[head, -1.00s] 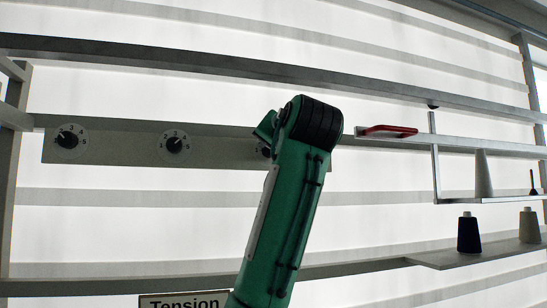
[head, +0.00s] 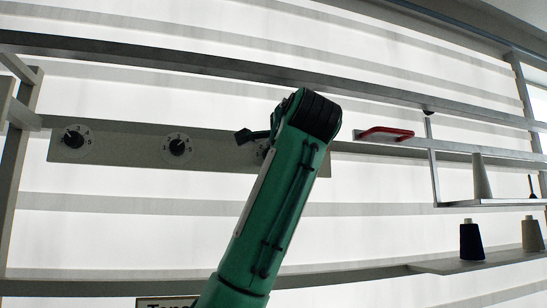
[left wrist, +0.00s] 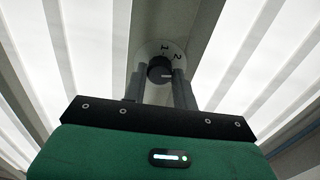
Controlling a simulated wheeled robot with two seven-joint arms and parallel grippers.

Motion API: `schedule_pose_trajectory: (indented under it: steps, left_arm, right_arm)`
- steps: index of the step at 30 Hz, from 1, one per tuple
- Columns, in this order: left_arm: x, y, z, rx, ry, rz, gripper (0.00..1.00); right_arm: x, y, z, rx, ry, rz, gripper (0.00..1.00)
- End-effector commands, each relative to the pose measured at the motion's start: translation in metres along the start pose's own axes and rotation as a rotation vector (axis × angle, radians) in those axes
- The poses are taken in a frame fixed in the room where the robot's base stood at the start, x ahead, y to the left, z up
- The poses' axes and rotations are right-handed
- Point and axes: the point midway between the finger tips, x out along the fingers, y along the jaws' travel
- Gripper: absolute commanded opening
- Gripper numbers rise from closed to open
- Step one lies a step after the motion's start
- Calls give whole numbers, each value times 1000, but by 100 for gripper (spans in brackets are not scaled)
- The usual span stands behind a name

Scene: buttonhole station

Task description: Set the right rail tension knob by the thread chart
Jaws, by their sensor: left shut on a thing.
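The right rail tension knob (left wrist: 158,68) is a dark round knob on a pale dial (left wrist: 152,49) with 1 and 2 readable. My left gripper (left wrist: 160,76) is shut on it, one finger on each side. A pale mark shows on the knob's face; its exact setting is unclear. In the head view my green left arm hides this knob and the fingertips; only a sliver of its dial (head: 260,150) shows. The tension chart sign (head: 166,302) is mostly cut off at the bottom edge, so its entries are unreadable. My right gripper is out of view.
The rail panel (head: 120,155) also carries a left knob (head: 73,139) and a middle knob (head: 177,146). A red handle (head: 384,133) lies on the rail at right. A dark thread cone (head: 471,240) and a pale one (head: 532,234) stand on the lower right shelf.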

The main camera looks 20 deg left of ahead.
Motion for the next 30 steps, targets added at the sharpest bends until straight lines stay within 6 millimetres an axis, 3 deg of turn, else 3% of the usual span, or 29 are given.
schedule_pose_trajectory:
  steps: [12,28,29,30]
  left_arm:
    - [0,0,0,177,-3,-1,5]
    - [0,0,0,198,-4,0,5]
    - [0,0,0,198,-4,0,32]
    - [0,0,0,198,-4,0,40]
  right_arm:
    - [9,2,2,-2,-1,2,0]
    - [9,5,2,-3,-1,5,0]
    - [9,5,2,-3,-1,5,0]
    - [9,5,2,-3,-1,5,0]
